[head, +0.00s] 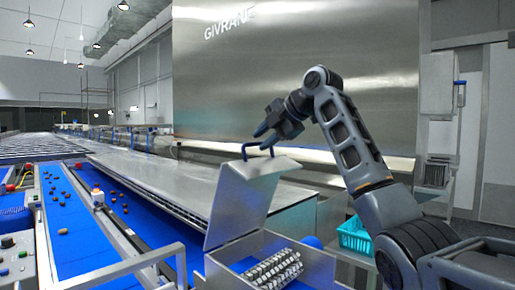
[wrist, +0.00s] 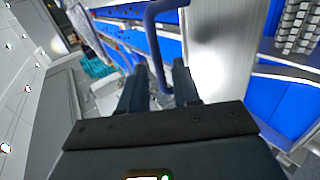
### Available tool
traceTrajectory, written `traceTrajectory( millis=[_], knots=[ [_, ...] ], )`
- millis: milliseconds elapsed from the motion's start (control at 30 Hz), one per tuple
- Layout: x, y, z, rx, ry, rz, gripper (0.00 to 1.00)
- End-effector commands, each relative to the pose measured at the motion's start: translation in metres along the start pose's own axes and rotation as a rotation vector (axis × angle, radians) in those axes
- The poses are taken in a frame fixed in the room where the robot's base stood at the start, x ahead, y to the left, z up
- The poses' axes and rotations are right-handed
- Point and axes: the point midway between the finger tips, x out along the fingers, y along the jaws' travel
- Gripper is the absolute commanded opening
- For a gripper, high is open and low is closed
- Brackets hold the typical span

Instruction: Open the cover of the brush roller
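The cover (head: 240,207) is a grey metal plate standing raised and tilted over its housing, with a bent blue handle (head: 245,152) at its top edge. The brush roller (head: 275,270) lies exposed below it. My gripper (head: 263,136) is just above the handle in the head view. In the wrist view, my gripper (wrist: 158,82) has its two dark fingers apart, and the blue handle (wrist: 156,48) runs between them in the picture. I cannot tell whether they touch it. The cover (wrist: 213,45) and the roller (wrist: 297,25) show at right there.
A blue conveyor belt (head: 80,238) with scattered dates runs at left, beside a metal rail (head: 130,266). A turquoise crate (head: 355,237) stands behind my arm at right. A large steel machine (head: 290,75) fills the back.

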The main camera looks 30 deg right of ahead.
Motion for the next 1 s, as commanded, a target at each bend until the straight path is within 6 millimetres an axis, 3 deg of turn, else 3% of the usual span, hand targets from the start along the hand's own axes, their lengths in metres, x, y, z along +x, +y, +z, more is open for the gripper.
traceTrajectory(
  millis=[100,300,1000],
  knots=[
    [-0.019,-0.001,0.001,-0.001,-0.002,0.002,0.32],
    [-0.035,-0.001,0.0,-0.001,-0.001,0.0,0.32],
    [-0.037,0.0,0.0,0.0,-0.001,-0.001,0.32]
  ],
)
